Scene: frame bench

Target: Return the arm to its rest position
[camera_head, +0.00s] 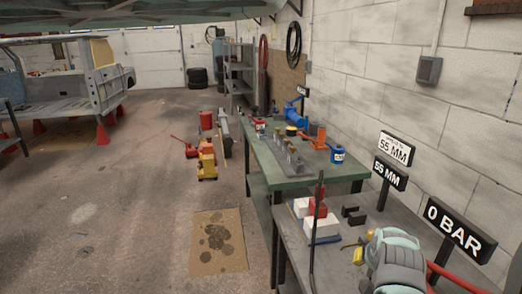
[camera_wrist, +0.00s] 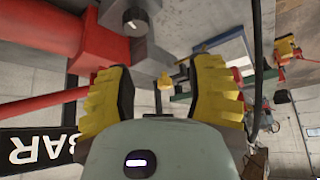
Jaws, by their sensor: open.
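My gripper (camera_head: 361,245) is at the lower right of the head view, over the near grey bench, with its yellow fingers pointing left. In the wrist view my gripper (camera_wrist: 163,66) has its two yellow fingers spread apart, with nothing between them. Part of my pale green arm end (camera_head: 396,262) shows behind the fingers in the head view. The rest of the arm is out of view.
The grey bench (camera_head: 330,268) carries white and red blocks (camera_head: 317,211) and a "0 BAR" sign (camera_head: 459,232). A thin dark upright bar (camera_head: 315,235) stands left of my gripper. The green bench (camera_head: 262,165) holds several parts. Open floor (camera_head: 130,235) lies left.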

